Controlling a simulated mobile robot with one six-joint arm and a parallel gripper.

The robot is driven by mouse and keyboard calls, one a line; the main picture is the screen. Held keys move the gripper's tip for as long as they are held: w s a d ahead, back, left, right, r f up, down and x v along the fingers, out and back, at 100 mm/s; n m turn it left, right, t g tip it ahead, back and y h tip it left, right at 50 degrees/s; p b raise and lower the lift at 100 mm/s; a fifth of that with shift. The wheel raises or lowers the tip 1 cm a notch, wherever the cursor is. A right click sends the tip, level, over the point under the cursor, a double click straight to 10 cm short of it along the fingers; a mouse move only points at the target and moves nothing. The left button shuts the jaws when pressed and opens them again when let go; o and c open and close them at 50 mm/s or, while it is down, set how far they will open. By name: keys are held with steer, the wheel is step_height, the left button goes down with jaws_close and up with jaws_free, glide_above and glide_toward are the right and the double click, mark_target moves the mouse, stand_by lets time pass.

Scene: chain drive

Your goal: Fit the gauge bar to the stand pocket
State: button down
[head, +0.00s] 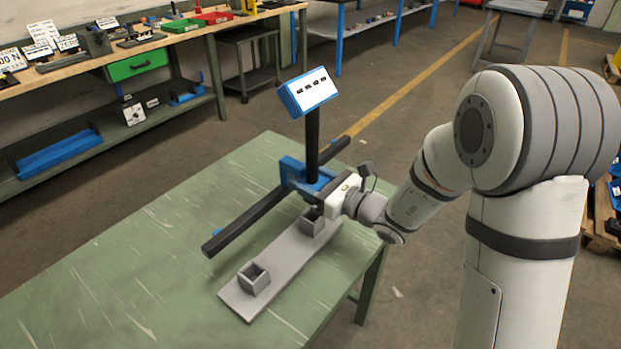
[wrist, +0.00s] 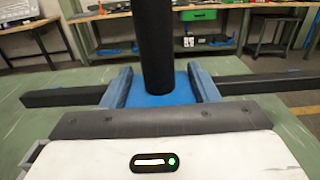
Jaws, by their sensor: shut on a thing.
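A long dark bar (head: 235,231), which looks like the gauge bar, runs across a blue bracket (head: 290,168). A black post (head: 312,140) rises from the bracket and carries a blue-edged panel. The bar also shows on both sides in the wrist view (wrist: 62,97). My gripper (head: 325,200) meets the bracket from the right and is shut; its fingertips and the grasped part are hidden. A grey plate (head: 280,258) has two square pockets. The near pocket (head: 254,278) looks empty. The far pocket (head: 314,224) is just below my gripper and partly covered by it.
The plate lies on a green table (head: 130,255), with bare room to its left. A workbench (head: 100,62) with trays and a green drawer stands behind. The floor is open beyond the table.

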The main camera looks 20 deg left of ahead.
mark_target(311, 210)
steer(key=shift+f+b, duration=1.45)
steer(key=shift+f, duration=0.3)
steer(key=shift+b, duration=0.5)
stand_by(1.0)
steer(key=shift+f+b, duration=2.9)
steer(key=shift+f, duration=0.1)
steer(key=shift+c, duration=2.2)
jaws_free()
steer(key=shift+d+f, duration=0.1)
steer(key=shift+f, duration=0.1)
steer(key=shift+v, duration=3.85)
steer(key=shift+r, duration=0.15)
